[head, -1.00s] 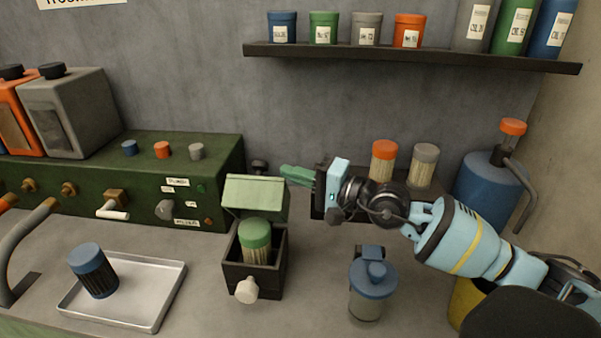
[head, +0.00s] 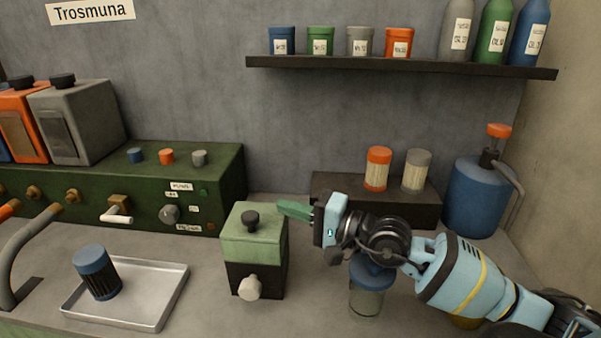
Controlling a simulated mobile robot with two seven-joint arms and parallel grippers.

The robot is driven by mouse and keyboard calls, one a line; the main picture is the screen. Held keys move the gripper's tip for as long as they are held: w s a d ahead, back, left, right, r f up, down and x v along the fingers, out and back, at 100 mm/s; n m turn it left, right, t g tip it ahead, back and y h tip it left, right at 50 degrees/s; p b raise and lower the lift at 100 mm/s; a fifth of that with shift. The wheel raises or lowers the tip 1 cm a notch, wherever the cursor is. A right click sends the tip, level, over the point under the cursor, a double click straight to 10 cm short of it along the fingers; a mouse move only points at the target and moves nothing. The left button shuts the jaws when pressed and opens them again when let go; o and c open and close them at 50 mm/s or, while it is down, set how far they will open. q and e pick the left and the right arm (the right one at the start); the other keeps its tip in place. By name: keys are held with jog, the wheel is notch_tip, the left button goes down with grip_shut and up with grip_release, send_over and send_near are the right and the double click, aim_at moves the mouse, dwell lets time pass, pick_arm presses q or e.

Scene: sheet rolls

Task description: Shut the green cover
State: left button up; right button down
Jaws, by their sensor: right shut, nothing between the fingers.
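The green cover (head: 254,244) lies closed on top of the small dark box (head: 268,280), with its black knob (head: 251,220) upward. The box has a pale knob (head: 249,287) on its front. The green-lidded roll seen earlier in the box is hidden. My right gripper (head: 291,209) is shut and empty, its green fingers pointing left just beside the cover's upper right corner; whether they touch it I cannot tell. My left gripper is not in view.
A metal tray (head: 170,290) with a blue-topped roll (head: 96,272) lies at left. A blue-lidded jar (head: 367,300) stands beneath my right arm. A dark block (head: 420,208) bearing orange-topped (head: 377,170) and grey-topped (head: 416,172) rolls is behind it.

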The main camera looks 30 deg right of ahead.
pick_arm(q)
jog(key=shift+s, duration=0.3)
